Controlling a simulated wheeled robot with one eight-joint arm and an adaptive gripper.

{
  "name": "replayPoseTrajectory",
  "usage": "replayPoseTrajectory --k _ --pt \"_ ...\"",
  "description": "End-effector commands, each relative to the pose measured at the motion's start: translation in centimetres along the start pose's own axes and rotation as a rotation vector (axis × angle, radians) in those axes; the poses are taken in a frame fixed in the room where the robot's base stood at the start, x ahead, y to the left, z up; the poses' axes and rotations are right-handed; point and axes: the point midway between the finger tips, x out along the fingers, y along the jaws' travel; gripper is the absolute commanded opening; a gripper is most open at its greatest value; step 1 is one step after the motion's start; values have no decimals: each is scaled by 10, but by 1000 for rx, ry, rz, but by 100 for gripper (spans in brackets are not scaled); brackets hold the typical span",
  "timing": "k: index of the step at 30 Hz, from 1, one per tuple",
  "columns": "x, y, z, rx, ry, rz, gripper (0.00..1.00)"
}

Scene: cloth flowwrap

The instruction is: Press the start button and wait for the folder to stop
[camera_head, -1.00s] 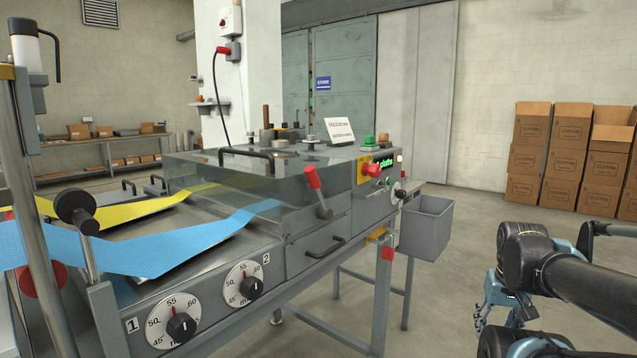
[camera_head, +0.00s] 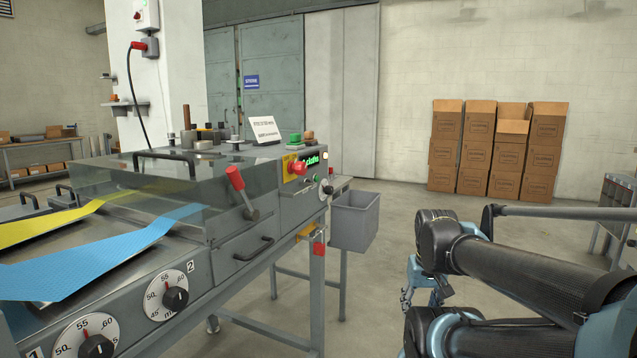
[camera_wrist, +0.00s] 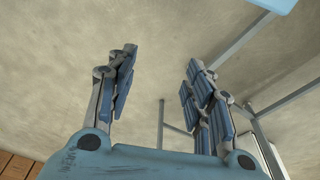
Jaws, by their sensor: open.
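The folder machine (camera_head: 215,230) stands at the left in the head view, with a blue cloth web (camera_head: 95,258) and a yellow one (camera_head: 60,222) running into it under a clear cover. Which control is the start button I cannot tell. My gripper (camera_wrist: 160,90) is open and empty in the wrist view. In the head view my gripper is low, right of the machine, apart from it and partly hidden by my arm.
A grey bin (camera_head: 355,222) hangs at the machine's right end. A red-handled lever (camera_head: 236,180) sticks out at the front. Stacked cardboard boxes (camera_head: 495,150) stand by the back wall. The floor between the bin and the boxes is clear.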

Motion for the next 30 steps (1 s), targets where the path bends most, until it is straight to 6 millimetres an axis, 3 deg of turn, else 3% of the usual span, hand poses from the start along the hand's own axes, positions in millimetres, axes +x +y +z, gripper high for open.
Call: replayPoseTrajectory --k 3,9,10,30 --pt "0 0 0 0 0 0 47" --pt "0 0 0 0 0 0 2" --pt "0 0 0 0 0 0 0" --pt "0 0 0 0 0 0 0"
